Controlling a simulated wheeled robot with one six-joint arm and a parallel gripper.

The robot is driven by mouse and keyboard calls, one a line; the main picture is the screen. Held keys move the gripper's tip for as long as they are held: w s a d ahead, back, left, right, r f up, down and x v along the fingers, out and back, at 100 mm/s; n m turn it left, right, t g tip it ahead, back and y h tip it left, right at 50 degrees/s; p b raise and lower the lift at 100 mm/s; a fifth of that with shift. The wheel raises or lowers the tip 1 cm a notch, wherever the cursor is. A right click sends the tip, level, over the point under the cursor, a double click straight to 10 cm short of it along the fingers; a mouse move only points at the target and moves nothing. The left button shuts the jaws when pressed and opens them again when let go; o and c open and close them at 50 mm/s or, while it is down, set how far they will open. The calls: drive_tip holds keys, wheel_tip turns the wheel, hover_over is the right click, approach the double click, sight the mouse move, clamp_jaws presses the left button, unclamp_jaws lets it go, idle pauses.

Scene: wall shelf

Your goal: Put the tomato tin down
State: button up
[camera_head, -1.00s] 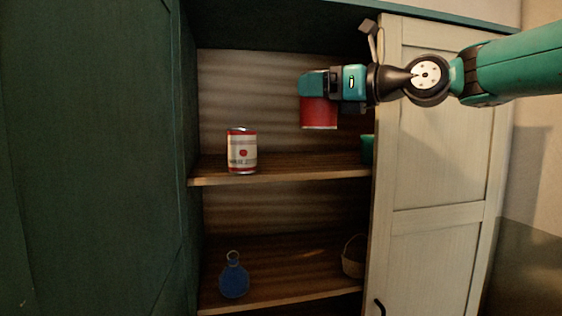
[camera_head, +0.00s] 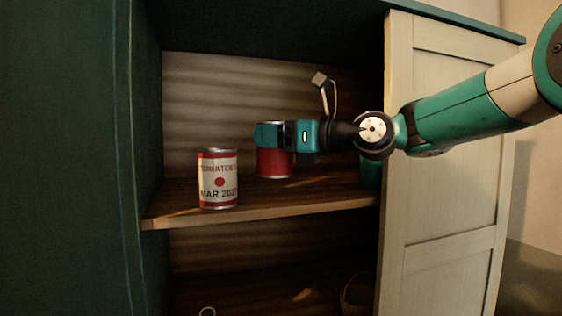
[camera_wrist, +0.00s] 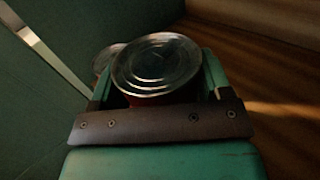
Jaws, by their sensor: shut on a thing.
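A red tin (camera_head: 274,163) with a silver rim is held upright in my gripper (camera_head: 270,136), over the upper shelf (camera_head: 300,200). Its base is at or just above the shelf; I cannot tell if it touches. In the wrist view its round metal lid (camera_wrist: 157,65) shows between the fingers. A second tin (camera_head: 218,181), with a white label reading tomatoes and a MAR date, stands upright at the shelf's front left. Part of its lid (camera_wrist: 104,57) shows beyond the held tin in the wrist view. The held tin's label is not visible.
A green object (camera_head: 370,174) stands at the shelf's right, partly hidden by the pale door (camera_head: 450,180). The dark green cabinet side (camera_head: 70,170) bounds the left. A basket (camera_head: 355,296) sits on the lower shelf. Shelf between the held tin and green object looks clear.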

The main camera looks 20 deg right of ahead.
sight(291, 161)
drive_tip(key=shift+d+f+p, duration=0.1)
drive_tip(key=shift+f+p, duration=0.25)
drive_tip(key=shift+f, duration=1.85)
drive_tip(key=o, duration=1.3)
drive_tip(key=shift+f, duration=0.15)
drive_tip(key=shift+s+d+b, duration=0.25)
drive_tip(key=shift+d+b, duration=0.05)
drive_tip(key=shift+b, duration=0.05)
drive_tip(key=shift+b+v, duration=2.1)
drive_tip(key=shift+v, duration=3.5)
